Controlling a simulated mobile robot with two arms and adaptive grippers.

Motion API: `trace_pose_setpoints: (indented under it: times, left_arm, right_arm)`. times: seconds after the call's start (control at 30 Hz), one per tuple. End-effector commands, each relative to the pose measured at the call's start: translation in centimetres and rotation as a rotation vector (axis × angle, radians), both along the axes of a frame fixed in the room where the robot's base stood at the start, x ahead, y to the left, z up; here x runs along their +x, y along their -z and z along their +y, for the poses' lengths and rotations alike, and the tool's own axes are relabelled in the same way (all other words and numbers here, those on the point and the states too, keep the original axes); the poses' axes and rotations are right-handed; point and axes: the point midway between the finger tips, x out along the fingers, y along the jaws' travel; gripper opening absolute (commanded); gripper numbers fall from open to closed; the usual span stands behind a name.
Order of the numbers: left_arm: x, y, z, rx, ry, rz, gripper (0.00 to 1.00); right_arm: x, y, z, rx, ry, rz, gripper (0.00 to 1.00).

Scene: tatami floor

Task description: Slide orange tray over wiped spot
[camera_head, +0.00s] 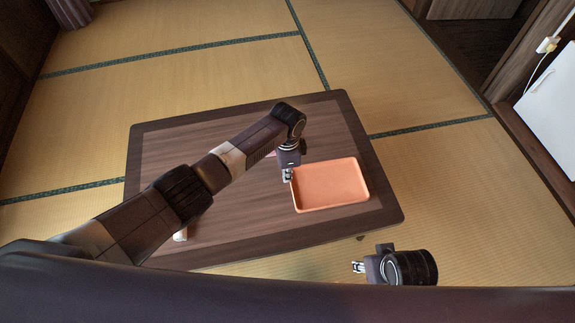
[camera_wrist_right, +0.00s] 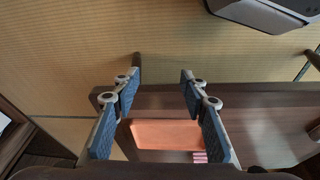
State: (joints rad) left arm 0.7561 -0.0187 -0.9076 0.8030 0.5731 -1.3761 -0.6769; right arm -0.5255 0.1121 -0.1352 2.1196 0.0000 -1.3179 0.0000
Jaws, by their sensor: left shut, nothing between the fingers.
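The orange tray (camera_head: 330,187) lies flat on the right part of the low dark wooden table (camera_head: 180,155). It also shows in the right wrist view (camera_wrist_right: 165,133), beyond the fingers. My left gripper (camera_head: 288,177) is shut, pointing down at the tray's left edge near its upper left corner. I cannot tell whether it touches the rim. My right gripper (camera_head: 358,267) is off the table's near right side; its fingers are spread and empty in the right wrist view (camera_wrist_right: 160,76). No wiped spot can be made out on the tabletop.
A small pink thing (camera_head: 271,153) is partly hidden behind my left arm; a red-and-white striped piece (camera_wrist_right: 200,157) shows beside the tray in the wrist view. A small white object (camera_head: 180,235) sits near the table's front, partly behind my arm. The table's far left is clear.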

Motion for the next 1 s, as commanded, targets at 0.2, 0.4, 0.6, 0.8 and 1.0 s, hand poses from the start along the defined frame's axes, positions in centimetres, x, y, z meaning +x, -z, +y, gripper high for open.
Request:
trace_pose_setpoints:
  times: [0.2,0.4,0.6,0.8,1.0]
  left_arm:
    - [-0.1,-1.1,0.1,0.000,-0.001,0.000,0.00]
    - [-0.2,-1.9,0.1,0.000,-0.002,0.000,0.00]
    - [-0.3,-2.7,0.2,0.000,-0.003,0.001,0.00]
    - [-0.3,-3.3,0.2,0.000,-0.004,0.001,0.00]
    - [-0.3,-3.5,0.3,0.000,-0.004,0.000,0.00]
  right_arm:
    - [-0.3,3.4,0.1,-0.001,-0.003,0.021,0.40]
    - [-1.0,6.5,0.0,-0.002,-0.006,0.038,0.40]
    - [-2.1,9.5,-0.1,-0.004,-0.009,0.054,0.40]
    - [-3.3,11.8,-0.3,-0.005,-0.012,0.067,0.40]
    - [-4.0,13.0,-0.3,-0.005,-0.013,0.073,0.40]
